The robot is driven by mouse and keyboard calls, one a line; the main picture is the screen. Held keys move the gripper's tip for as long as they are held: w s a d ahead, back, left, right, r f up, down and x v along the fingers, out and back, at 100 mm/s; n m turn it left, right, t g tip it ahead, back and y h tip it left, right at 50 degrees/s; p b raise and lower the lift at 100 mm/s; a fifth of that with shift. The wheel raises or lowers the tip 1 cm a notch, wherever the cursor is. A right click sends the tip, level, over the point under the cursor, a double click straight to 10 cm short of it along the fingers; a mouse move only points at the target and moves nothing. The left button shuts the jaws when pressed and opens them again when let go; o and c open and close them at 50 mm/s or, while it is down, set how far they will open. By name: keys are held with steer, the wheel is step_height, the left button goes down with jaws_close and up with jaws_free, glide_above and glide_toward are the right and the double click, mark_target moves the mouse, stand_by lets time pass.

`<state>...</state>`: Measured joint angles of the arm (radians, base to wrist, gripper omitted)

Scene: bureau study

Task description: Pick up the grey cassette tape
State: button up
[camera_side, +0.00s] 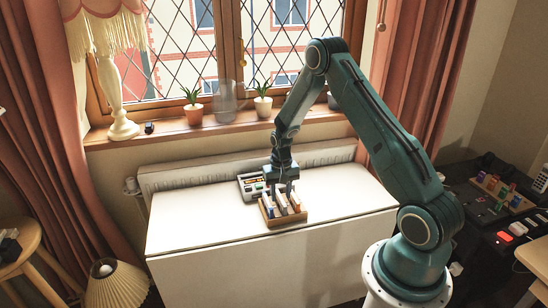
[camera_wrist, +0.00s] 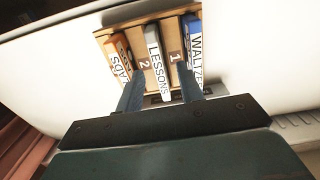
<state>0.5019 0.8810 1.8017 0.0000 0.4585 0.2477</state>
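The grey cassette tape (camera_wrist: 155,58), its white spine reading LESSONS, stands in the middle of a small wooden rack (camera_wrist: 107,39). An orange tape (camera_wrist: 119,55) stands left of it and a blue tape (camera_wrist: 194,45), spine reading WALTZ with its end hidden, stands right. In the side view the rack (camera_side: 287,220) rests on the white table below my gripper (camera_side: 282,186). My gripper's two fingers (camera_wrist: 160,80) are apart, one to each side of the grey tape's line in the wrist view. I cannot tell how far down they reach beside it.
A grey boxy device (camera_side: 247,190) with buttons sits on the table just behind the rack. The white tabletop (camera_side: 200,215) is clear to the left. A dark desk (camera_side: 490,225) at right holds another rack with coloured items.

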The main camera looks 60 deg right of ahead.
steer(key=shift+f, duration=1.35)
steer(key=shift+c, duration=0.3)
jaws_close()
